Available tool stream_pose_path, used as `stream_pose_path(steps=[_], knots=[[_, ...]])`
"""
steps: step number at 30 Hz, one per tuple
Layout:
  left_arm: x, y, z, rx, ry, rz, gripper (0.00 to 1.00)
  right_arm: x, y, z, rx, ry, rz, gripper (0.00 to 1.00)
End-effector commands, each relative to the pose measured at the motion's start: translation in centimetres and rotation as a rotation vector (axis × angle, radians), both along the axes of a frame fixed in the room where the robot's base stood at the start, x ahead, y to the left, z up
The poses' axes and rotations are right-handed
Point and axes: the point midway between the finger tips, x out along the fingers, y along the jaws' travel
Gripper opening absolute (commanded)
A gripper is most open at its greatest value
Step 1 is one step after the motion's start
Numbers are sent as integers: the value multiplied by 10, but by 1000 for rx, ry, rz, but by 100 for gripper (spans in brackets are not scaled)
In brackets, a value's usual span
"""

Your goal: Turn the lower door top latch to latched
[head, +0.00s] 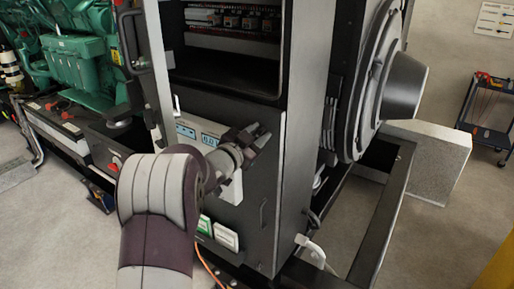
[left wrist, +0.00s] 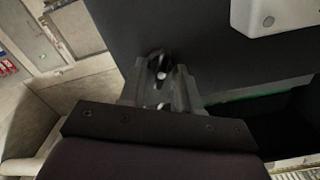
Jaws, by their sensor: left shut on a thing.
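The lower door (head: 263,190) is a dark grey panel on the front of the cabinet, below an open upper bay. My left gripper (head: 258,137) is at the upper right part of this door. In the left wrist view, my left gripper (left wrist: 160,84) has its fingers closed around a small dark piece with a bright round spot, which appears to be the top latch (left wrist: 159,64). The fingers hide most of the latch, so its exact angle cannot be told. The door panel also shows in the left wrist view (left wrist: 195,40). My right gripper is not in view.
The open upper bay (head: 232,62) is above. A green engine (head: 75,62) stands at the left, a large round housing (head: 402,87) at the right.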

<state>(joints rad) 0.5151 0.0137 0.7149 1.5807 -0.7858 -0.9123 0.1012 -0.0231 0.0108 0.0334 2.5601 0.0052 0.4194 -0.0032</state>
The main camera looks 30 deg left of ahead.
Motion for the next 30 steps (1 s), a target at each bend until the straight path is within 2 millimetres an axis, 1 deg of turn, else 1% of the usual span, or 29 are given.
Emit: stream_pose_path(steps=[1, 6, 8, 12, 30], knots=[[0, 0, -9, 43, -3, 0, 2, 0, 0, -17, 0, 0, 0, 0], [0, -1, -10, 205, -17, 0, 0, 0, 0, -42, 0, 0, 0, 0], [0, -2, -9, 254, -19, 0, 0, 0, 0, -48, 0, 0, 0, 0], [0, -2, -2, 287, -20, -1, 0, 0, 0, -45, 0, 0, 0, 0], [0, -2, -2, 281, -20, -1, 0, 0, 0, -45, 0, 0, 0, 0]])
